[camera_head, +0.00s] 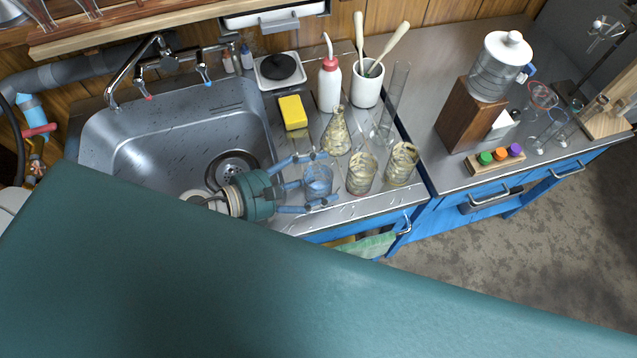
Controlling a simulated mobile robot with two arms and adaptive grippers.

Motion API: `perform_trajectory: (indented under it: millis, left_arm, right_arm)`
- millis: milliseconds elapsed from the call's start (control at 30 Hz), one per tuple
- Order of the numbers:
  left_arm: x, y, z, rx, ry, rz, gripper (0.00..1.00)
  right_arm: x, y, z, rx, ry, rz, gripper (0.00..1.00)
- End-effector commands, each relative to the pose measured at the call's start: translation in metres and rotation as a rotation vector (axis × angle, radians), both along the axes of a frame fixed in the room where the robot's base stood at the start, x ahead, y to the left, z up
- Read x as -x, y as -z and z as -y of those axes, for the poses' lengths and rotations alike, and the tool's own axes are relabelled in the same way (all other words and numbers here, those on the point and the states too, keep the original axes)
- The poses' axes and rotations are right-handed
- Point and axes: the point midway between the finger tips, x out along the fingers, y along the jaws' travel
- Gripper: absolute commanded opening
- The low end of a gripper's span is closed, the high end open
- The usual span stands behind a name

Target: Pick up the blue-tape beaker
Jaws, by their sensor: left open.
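My left gripper (322,181) reaches in over the front edge of the sink counter, its blue fingers open and pointing right. A small clear beaker with a bluish tint (318,181) stands between the two fingers, with visible room on either side; I cannot make out the tape itself clearly. Two more beakers with yellowish, dirty glass stand just to the right, a nearer one (361,175) and a farther one (402,164). A similarly stained flask (336,135) stands behind them. My right gripper is not in view.
The steel sink (180,140) lies left of the gripper. A yellow sponge (293,112), a red-topped wash bottle (329,84), a white brush pot (367,86) and a tall glass cylinder (394,95) stand behind. My teal arm covers the foreground.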

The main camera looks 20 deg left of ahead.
Motion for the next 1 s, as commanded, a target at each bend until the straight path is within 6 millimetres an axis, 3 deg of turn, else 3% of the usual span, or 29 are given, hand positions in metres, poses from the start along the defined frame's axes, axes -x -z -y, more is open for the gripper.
perform_trajectory:
  millis: [133,300,733,1000]
  left_arm:
    - [0.0,0.0,0.0,0.0,0.0,0.0,0.7]
    - [0.0,0.0,0.0,0.0,0.0,0.0,0.37]
    - [0.0,-0.003,-0.001,-0.001,0.0,0.002,0.36]
    - [0.0,-0.02,-0.001,-0.001,0.001,0.002,0.36]
  right_arm:
    - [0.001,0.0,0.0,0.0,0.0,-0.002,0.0]
    - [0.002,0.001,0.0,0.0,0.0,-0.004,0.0]
    - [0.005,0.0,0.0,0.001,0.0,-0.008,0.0]
    - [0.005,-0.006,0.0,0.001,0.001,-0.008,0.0]
